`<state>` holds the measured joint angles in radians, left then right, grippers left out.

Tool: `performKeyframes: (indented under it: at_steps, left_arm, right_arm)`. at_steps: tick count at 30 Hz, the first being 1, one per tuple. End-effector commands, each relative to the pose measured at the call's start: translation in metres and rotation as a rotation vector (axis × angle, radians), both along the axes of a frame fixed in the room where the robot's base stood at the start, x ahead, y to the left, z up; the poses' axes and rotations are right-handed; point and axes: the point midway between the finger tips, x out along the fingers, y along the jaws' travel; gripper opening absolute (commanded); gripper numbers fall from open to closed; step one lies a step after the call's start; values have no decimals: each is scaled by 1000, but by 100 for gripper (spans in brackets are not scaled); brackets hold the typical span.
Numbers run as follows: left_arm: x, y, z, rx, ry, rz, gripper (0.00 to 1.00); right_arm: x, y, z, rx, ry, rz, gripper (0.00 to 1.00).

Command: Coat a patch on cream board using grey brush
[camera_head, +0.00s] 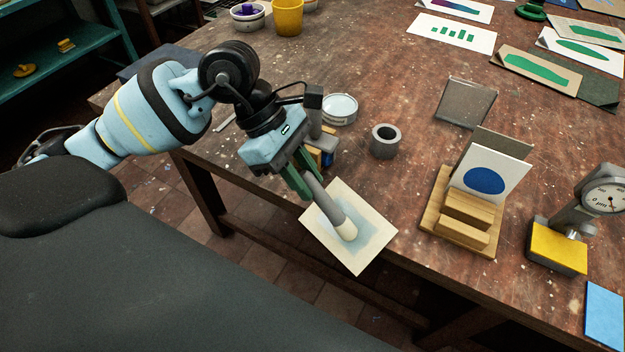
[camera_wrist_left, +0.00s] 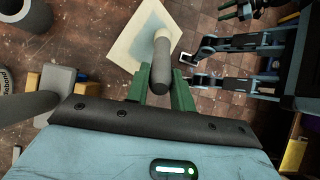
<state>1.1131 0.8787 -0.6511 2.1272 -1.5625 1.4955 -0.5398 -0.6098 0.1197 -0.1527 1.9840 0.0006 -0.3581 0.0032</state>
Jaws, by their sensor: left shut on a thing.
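The cream board (camera_head: 317,222) lies at the table's front edge, partly overhanging it. A pale grey-blue patch (camera_head: 372,238) shows at its middle. My left gripper (camera_head: 305,180) is shut on the grey brush (camera_head: 325,200), which slants down over the board. Its pale tip is over the patch and seems to touch it. In the left wrist view the brush (camera_wrist_left: 161,65) sticks out between the green fingers (camera_wrist_left: 160,85), and the board (camera_wrist_left: 127,47) lies beyond. Green fingertips, apparently of my right gripper (camera_wrist_left: 230,9), show at that view's top right; their opening is unclear.
A grey ring-shaped cup (camera_head: 385,141) and a round dish (camera_head: 340,109) stand behind the board. To the right are a wooden stand (camera_head: 450,232) with a blue-dot card and a dial gauge (camera_head: 602,199). Floor lies below the table edge.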

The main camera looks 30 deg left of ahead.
Motion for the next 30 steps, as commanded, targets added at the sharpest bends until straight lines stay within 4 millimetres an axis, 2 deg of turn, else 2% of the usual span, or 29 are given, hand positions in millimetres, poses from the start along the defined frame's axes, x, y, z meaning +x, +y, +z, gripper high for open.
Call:
performKeyframes:
  at_steps: [16, 30]
  left_arm:
    - [4, 7, -2, 6, -1, 8, 1]
    - [13, 32, -3, 7, 2, 7, 0]
  right_arm:
    - [-1, 3, -2, 6, 4, -10, 36]
    - [-8, 2, -12, 4, 20, -6, 36]
